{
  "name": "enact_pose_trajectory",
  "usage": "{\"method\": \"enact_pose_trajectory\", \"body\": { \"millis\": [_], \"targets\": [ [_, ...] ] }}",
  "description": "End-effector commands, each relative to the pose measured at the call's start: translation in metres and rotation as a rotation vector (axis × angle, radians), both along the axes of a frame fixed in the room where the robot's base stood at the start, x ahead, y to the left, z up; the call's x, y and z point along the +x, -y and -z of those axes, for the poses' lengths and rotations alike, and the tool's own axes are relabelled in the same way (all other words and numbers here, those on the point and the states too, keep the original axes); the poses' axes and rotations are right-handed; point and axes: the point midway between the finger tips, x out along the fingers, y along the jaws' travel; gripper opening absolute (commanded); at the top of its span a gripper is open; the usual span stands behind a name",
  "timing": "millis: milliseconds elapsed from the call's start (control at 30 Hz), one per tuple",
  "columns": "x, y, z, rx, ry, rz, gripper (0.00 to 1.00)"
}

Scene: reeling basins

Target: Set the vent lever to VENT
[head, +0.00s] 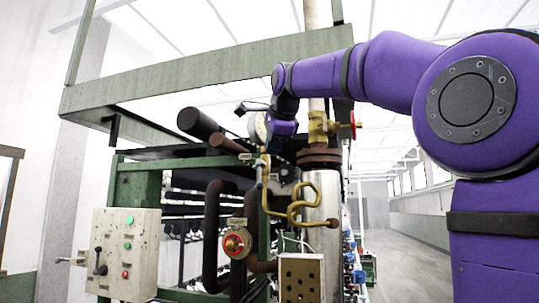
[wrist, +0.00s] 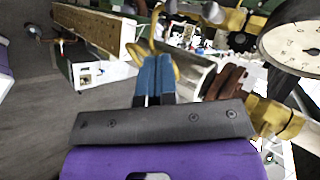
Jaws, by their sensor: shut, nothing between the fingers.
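No VENT label is readable, so I cannot tell for sure which handle is the vent lever. A black-knobbed lever (head: 100,263) sits on the front of the pale control box at the left. A small grey handle (head: 260,172) stands on the brass pipework in the middle. My gripper (wrist: 154,64) shows blue fingers pressed together, with nothing between them. In the head view my purple hand is above the brass pipework, in front of the gauge, and its fingertips cannot be made out. In the wrist view the fingers point towards pale panels and a curved yellow pipe.
A gauge (wrist: 294,45) and a brass fitting (wrist: 277,117) lie close to the right of my fingers. A brass valve with a red handwheel (head: 320,129) tops the steel column (head: 322,205). The green frame (head: 200,75) crosses near my arm. Open floor (head: 405,250) lies at right.

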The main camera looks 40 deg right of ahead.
Motion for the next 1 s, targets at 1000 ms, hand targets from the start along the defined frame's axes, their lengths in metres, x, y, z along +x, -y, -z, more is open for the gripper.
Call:
{"method": "enact_pose_trajectory", "body": {
  "millis": [1000],
  "targets": [
    [0.098, 0.032, 0.056, -0.001, 0.0, -0.001, 0.0]
  ]
}}
